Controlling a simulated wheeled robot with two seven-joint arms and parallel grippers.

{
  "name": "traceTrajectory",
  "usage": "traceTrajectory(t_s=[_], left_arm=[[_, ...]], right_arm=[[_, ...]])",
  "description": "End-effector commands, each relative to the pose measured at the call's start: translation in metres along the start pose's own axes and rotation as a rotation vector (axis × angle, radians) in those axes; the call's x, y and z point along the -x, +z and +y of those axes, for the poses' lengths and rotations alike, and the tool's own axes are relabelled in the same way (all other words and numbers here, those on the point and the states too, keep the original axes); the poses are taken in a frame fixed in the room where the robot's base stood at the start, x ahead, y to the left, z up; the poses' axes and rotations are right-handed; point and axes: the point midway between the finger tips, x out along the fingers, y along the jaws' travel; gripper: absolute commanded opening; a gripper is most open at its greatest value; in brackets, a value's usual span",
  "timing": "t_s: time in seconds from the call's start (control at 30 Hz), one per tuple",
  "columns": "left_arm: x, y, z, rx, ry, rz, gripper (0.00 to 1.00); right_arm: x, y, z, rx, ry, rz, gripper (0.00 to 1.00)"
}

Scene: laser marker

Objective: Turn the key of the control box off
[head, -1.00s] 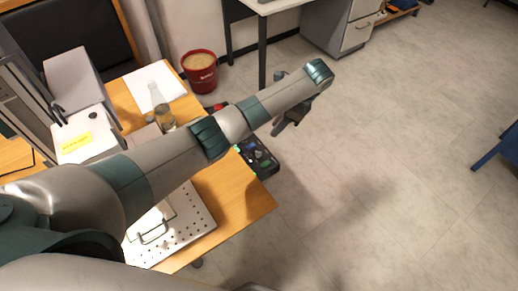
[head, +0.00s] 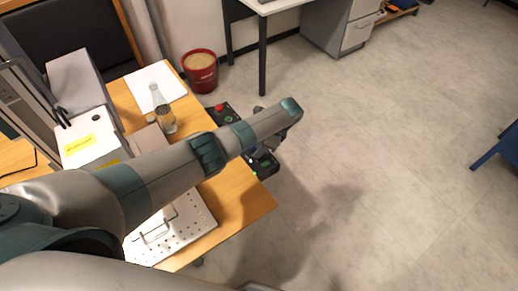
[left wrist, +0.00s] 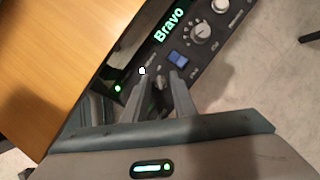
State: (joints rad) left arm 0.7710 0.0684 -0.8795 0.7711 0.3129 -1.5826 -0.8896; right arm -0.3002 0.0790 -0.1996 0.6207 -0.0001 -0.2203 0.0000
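The dark control box (head: 263,169) sits at the right edge of the wooden table, partly hidden by my left arm in the head view. A red button (head: 219,107) shows at its far end. In the left wrist view the control box panel (left wrist: 205,60) shows a green "Bravo" display, a blue rocker switch (left wrist: 179,59) and knobs. A small key-like part (left wrist: 160,80) stands between my fingers; its angle is not clear. My left gripper (left wrist: 158,84) is open, with its fingertips close to the panel on either side of that part. My right gripper is not in view.
A glass bottle (head: 162,112) stands on the table left of the box. A perforated metal plate (head: 190,232) lies near the front. A red bucket (head: 200,75) stands on the floor behind.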

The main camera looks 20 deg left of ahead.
Motion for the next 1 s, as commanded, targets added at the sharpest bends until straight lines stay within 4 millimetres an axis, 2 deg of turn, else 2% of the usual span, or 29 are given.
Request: traceTrajectory(t_s=[0.13,0.43,0.47,0.5,0.57,1.0], left_arm=[[-0.0075,-0.0001,0.0002,0.0,0.0,0.0,0.24],[-0.0089,-0.0002,0.0002,0.0,0.0,0.0,0.24],[-0.0089,-0.0002,0.0002,0.0,0.0,0.0,0.22],[-0.0088,-0.0002,0.0003,0.0,0.0,0.0,0.12],[-0.0088,-0.0002,0.0003,0.0,0.0,0.0,0.0],[-0.0091,-0.0007,0.0004,0.027,0.012,0.0,0.0]], right_arm=[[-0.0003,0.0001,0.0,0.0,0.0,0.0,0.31],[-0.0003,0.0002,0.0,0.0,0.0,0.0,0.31],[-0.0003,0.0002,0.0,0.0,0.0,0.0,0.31],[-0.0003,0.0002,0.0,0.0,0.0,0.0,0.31],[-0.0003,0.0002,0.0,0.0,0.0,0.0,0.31],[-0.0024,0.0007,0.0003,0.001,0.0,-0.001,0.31]])
